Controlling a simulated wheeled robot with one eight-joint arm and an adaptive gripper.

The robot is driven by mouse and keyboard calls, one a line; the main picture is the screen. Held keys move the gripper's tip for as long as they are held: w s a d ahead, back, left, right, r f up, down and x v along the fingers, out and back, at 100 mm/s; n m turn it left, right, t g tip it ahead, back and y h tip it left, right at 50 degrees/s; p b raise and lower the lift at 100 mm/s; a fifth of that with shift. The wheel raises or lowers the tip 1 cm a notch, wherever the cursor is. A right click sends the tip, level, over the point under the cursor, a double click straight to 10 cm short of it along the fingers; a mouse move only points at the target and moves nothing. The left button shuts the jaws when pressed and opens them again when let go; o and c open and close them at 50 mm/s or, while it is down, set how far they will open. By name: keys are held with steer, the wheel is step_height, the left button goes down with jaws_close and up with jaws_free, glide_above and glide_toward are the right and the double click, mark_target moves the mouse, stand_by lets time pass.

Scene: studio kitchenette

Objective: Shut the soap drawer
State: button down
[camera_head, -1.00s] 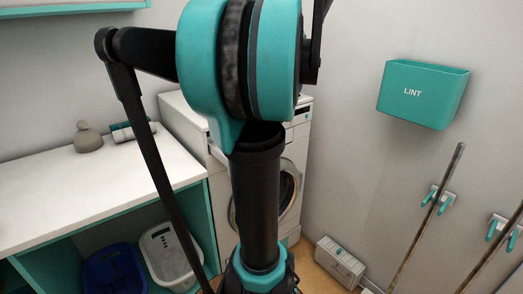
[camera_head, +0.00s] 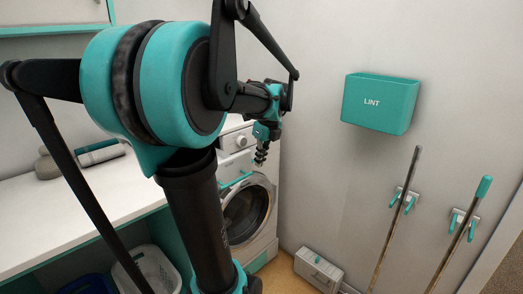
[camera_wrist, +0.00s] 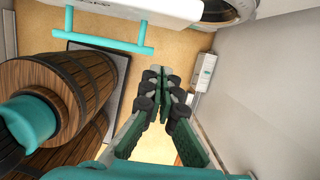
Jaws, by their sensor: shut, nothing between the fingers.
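The soap drawer (camera_wrist: 165,8) is a white front with a teal bar handle (camera_wrist: 98,36) at the top of the wrist view. It seems to stand out from the white washing machine (camera_head: 262,240); how far I cannot tell. In the head view the teal handle (camera_head: 236,182) shows above the round door, and my arm partly hides the machine. My gripper (camera_head: 260,163) points down in front of the machine, near the handle's right end. In the wrist view the fingers (camera_wrist: 164,82) are together and empty, below and right of the handle, apart from it.
The round door (camera_head: 247,213) is below the drawer. A white worktop (camera_head: 60,205) lies left. A grey box (camera_head: 318,270) sits on the floor by the right wall. A teal LINT bin (camera_head: 380,103) and two poles (camera_head: 397,215) are on that wall.

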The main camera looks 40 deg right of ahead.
mark_target(251, 161)
steer(key=shift+w+a+f, duration=0.1)
steer(key=shift+w+f, duration=0.3)
steer(key=shift+w, duration=0.35)
steer(key=shift+w+f, duration=0.4)
steer(key=shift+w, duration=0.4)
steer(key=shift+w+a+f, duration=0.1)
steer(key=shift+w+f, duration=0.3)
steer(key=shift+w, duration=0.35)
steer(key=w, duration=0.6)
steer(key=w+a, duration=0.1)
steer(key=w, duration=1.1)
steer(key=shift+w+a, duration=0.15)
steer(key=shift+w, duration=0.1)
steer(key=shift+r, duration=0.1)
